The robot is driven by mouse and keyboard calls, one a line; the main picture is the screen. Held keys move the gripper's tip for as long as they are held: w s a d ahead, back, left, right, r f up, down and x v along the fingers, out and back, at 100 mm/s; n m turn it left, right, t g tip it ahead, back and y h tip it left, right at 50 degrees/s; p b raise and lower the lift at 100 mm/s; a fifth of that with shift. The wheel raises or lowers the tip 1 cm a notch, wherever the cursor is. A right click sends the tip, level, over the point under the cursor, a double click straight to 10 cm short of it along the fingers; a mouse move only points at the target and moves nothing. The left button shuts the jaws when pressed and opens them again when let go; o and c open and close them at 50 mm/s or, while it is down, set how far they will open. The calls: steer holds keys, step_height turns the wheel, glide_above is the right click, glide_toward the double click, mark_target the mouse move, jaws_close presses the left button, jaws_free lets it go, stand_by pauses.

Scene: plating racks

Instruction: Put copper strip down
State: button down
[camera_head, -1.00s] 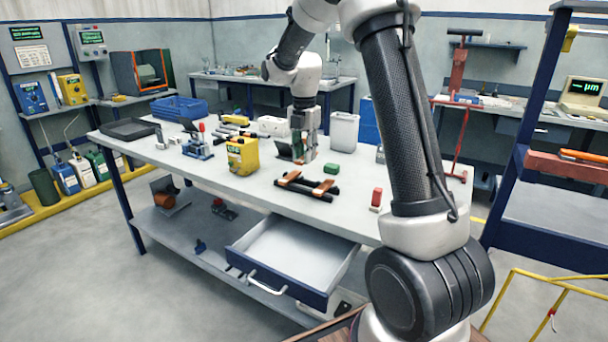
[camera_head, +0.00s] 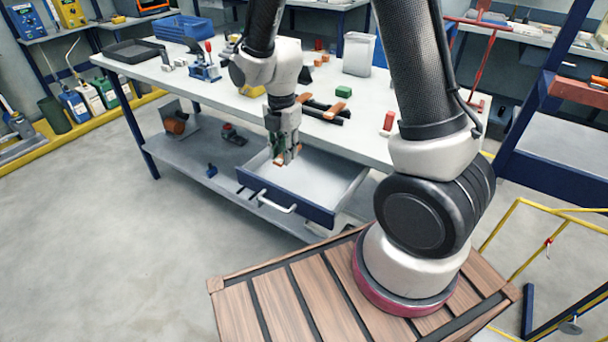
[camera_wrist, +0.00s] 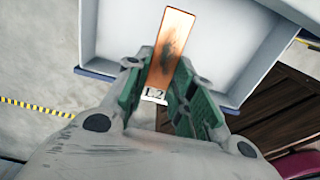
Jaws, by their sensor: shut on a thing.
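My gripper (camera_head: 282,157) is shut on a copper strip (camera_wrist: 171,48). The strip is orange with a dark stain, and a white tag reading "12" (camera_wrist: 154,95) is at its end near the fingers. Only a small bit of the strip (camera_head: 279,163) shows in the head view. The green finger pads sit on either side of it in the wrist view (camera_wrist: 170,105). The gripper is over the open, pale drawer (camera_head: 330,178) at the front of the workbench. The drawer's inside (camera_wrist: 232,35) shows empty behind the strip. I cannot tell the exact height above its floor.
The workbench top (camera_head: 375,125) holds a black rack (camera_head: 325,115) with copper strip on it, a green block (camera_head: 343,91), a red-topped block (camera_head: 387,122) and a grey bin (camera_head: 357,54). A lower shelf (camera_head: 195,150) lies left of the drawer.

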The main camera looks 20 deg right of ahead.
mark_target(286, 185)
step_height(286, 185, down, 9)
steer(key=shift+f, duration=0.2)
steer(key=shift+f, duration=0.15)
steer(key=c, duration=1.2)
jaws_free()
